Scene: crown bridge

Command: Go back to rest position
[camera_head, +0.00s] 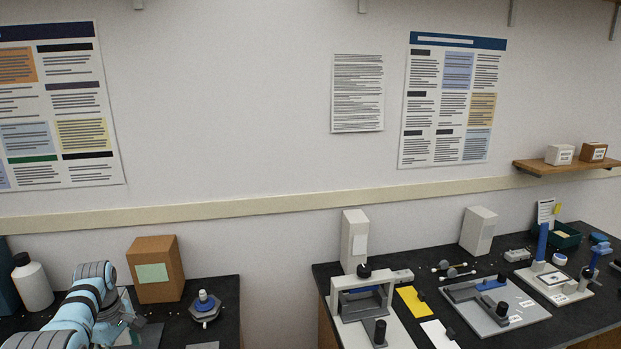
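My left arm, light blue with dark bands, comes in at the lower left over the left bench. Its end reaches down near the bench top by the brown box, and the fingers of my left gripper are too small and hidden to make out. My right gripper is not in view. The left bench (226,290) has a dark top. The right bench (575,318) also has a dark top and carries several devices.
On the left bench stand a brown box (155,270), a white bottle (33,284) and a small blue-topped device (205,308). A gap parts the benches. On the right bench are a white-and-grey press (362,292), a grey plate fixture (498,308) and a blue-posted stand (553,282).

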